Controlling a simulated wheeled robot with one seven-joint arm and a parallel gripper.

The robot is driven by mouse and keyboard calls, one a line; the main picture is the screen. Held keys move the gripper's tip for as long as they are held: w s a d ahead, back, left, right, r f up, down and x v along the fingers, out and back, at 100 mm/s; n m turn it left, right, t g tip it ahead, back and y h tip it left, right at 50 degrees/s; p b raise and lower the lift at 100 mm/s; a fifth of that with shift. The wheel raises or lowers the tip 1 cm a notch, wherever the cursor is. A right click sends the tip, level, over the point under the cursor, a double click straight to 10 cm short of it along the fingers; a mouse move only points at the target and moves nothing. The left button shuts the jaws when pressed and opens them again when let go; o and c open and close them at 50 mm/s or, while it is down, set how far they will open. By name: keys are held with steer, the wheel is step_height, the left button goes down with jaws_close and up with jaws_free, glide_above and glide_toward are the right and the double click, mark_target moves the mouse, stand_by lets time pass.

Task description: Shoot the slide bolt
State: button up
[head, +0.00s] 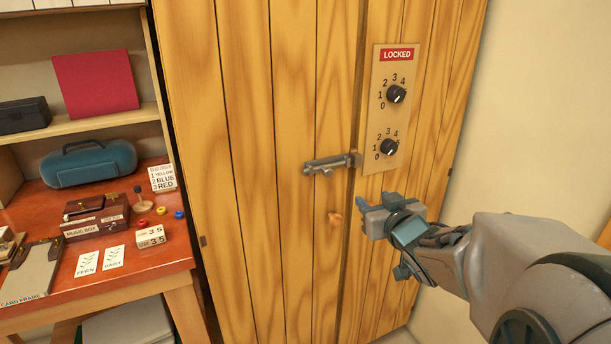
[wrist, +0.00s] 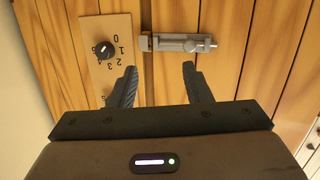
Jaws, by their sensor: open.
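My gripper (head: 377,214) is open and empty, in front of the right door, below and a little right of the bolt. In the wrist view my two fingers (wrist: 159,76) stand apart with bare door between them. The bolt is not between the fingers, and I see no contact.
A dial panel (head: 379,118) with two black dials and a red LOCKED label is on the right door. A red-topped desk (head: 186,227) with several small objects stands at left.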

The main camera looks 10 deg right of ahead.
mark_target(330, 173)
steer(key=w+a+y, duration=0.1)
steer(key=w+a, duration=0.1)
steer(key=w, duration=0.2)
steer(key=w+a+n+y, duration=0.1)
steer(key=w+a, duration=0.1)
steer(key=w, duration=0.3)
steer(key=w+a+t+y, duration=0.1)
steer(key=w+a+y, duration=0.1)
steer(key=w, duration=0.2)
steer(key=shift+w+a+f+n+b, duration=0.15)
steer(key=shift+f+n+b, duration=0.15)
steer(key=shift+f+n, duration=0.1)
jaws_close()
